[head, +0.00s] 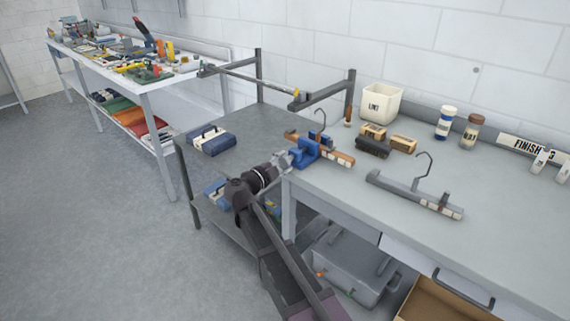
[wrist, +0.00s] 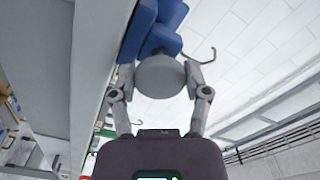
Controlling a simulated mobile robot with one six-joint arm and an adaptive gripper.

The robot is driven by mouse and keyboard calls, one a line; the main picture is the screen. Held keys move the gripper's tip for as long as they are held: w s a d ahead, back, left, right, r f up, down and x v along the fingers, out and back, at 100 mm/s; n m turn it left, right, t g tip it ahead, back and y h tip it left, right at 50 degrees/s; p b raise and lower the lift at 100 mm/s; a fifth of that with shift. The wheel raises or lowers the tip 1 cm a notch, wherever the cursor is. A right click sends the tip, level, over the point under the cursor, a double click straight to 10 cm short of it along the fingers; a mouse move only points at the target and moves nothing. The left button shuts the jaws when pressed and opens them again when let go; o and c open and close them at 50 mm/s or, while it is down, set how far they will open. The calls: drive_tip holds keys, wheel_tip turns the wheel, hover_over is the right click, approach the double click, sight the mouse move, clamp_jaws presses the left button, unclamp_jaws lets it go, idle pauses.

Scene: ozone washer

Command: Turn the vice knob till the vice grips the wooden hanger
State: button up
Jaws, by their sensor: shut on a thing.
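A blue vice (head: 305,153) stands at the left edge of the grey bench. A wooden hanger (head: 341,158) lies through it, with its metal hook (head: 320,118) pointing up. I cannot tell whether the vice jaws touch the wood. My gripper (head: 283,161) is at the near left side of the vice. In the wrist view my gripper (wrist: 158,78) is shut on the round grey vice knob (wrist: 162,76), one finger on each side. The blue vice body (wrist: 152,25) is just beyond the knob, and a thin hook (wrist: 204,56) shows to its right.
A grey hanger (head: 413,193) lies on the bench (head: 500,225) to the right. Brushes (head: 375,142) and a white bin (head: 380,103) stand behind the vice. A metal rail frame (head: 325,91) rises behind.

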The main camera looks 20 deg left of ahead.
drive_tip(key=m, duration=0.4)
drive_tip(key=shift+d, duration=0.2)
drive_tip(key=shift+s+m, duration=0.1)
drive_tip(key=shift+m, duration=0.2)
drive_tip(key=o, duration=1)
drive_tip(key=shift+o, duration=0.7)
drive_tip(key=shift+a, duration=0.1)
drive_tip(key=shift+s+a, duration=0.1)
drive_tip(key=shift+s, duration=0.1)
drive_tip(key=v, duration=0.7)
drive_tip(key=shift+s, duration=0.2)
